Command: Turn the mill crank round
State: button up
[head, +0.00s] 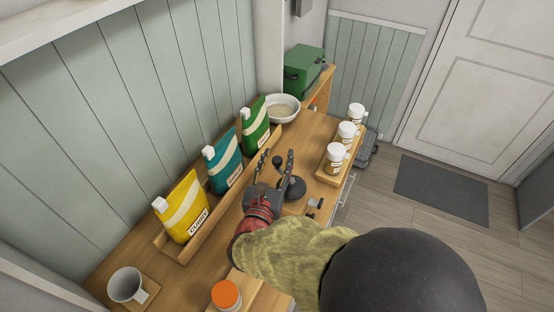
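My gripper (277,155) reaches over the wooden counter with its two fingers spread apart. A small dark round knob (278,161) shows between the fingers, with space visible on each side; it looks like the handle of the mill crank. A dark round piece (294,187), likely part of the mill, sits just right of the gripper. The crank arm and most of the mill are hidden behind my gripper, so I cannot tell the crank's angle or whether a finger touches it.
Yellow (184,208), teal (223,163) and green (255,126) pouches stand in a wooden rack on the left. White jars (336,157) stand in a tray on the right. A bowl (281,109) and green box (304,71) are behind; a mug (125,285) and orange-lidded jar (226,295) are in front.

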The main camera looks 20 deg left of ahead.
jog(key=shift+c, duration=1.1)
jog(key=c, duration=0.7)
grip_shut()
